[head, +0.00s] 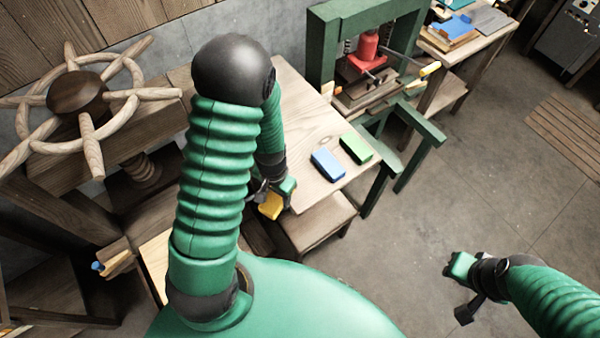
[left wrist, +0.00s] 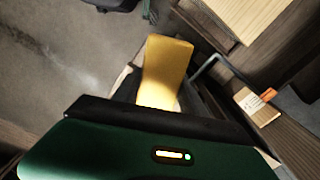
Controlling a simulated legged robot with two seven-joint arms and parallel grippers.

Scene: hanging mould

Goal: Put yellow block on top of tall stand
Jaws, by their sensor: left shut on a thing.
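The yellow block (head: 271,205) is gripped by my left gripper (head: 273,192), near the front edge of a pale wooden table. In the left wrist view the yellow block (left wrist: 166,70) sticks out beyond the dark gripper edge, over the floor and wooden furniture. The gripper's fingers are mostly hidden there. My right gripper (head: 462,286) is at the lower right over bare floor, far from the block. I cannot tell for certain which piece of furniture is the tall stand.
The pale wooden table (head: 300,117) bears a blue block (head: 328,164) and a green block (head: 356,147). A lower wooden bench (head: 318,222) stands before it. A green press frame (head: 322,45) is behind, and a large wooden wheel (head: 78,95) at left.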

